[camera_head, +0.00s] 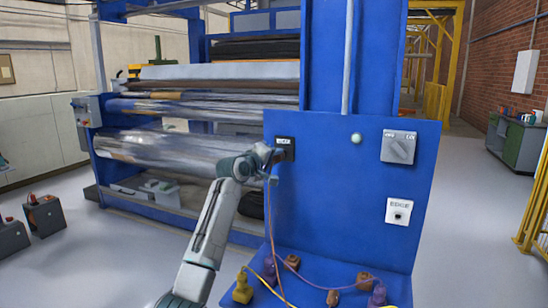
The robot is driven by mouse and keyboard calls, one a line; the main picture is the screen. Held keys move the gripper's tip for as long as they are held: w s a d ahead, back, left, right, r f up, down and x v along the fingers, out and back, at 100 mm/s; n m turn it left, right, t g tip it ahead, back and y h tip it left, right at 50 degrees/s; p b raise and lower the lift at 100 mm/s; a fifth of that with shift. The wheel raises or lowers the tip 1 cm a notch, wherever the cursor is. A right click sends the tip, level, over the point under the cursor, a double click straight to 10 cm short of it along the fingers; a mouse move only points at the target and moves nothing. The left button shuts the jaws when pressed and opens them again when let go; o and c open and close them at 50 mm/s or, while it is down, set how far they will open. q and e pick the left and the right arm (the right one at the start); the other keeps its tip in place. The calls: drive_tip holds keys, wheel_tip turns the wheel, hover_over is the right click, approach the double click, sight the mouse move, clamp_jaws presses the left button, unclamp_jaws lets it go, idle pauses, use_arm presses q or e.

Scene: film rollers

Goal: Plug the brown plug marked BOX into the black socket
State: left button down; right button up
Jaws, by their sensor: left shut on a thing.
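The black socket (287,142) is on the upper left of the blue upright panel, with a small label too small to read. My left gripper (275,157) is right in front of its lower left edge, shut on a plug that is mostly hidden by the fingers. A thin brownish cord (269,215) hangs from the gripper down to the blue shelf. I cannot tell whether the plug touches the socket or is in it. No BOX mark is readable. My right gripper is not in view.
A white socket (399,211) and a grey rotary switch (399,147) are on the panel's right side. On the blue shelf (325,272) lie a yellow plug (243,288), purple plugs (378,295) and brown plugs (332,298) with cords. A film-roller machine (170,150) stands behind left.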

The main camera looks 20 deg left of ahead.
use_arm(q)
drive_tip(key=shift+w, duration=0.65)
drive_tip(key=c, duration=1.1)
unclamp_jaws()
drive_tip(key=shift+o, duration=0.2)
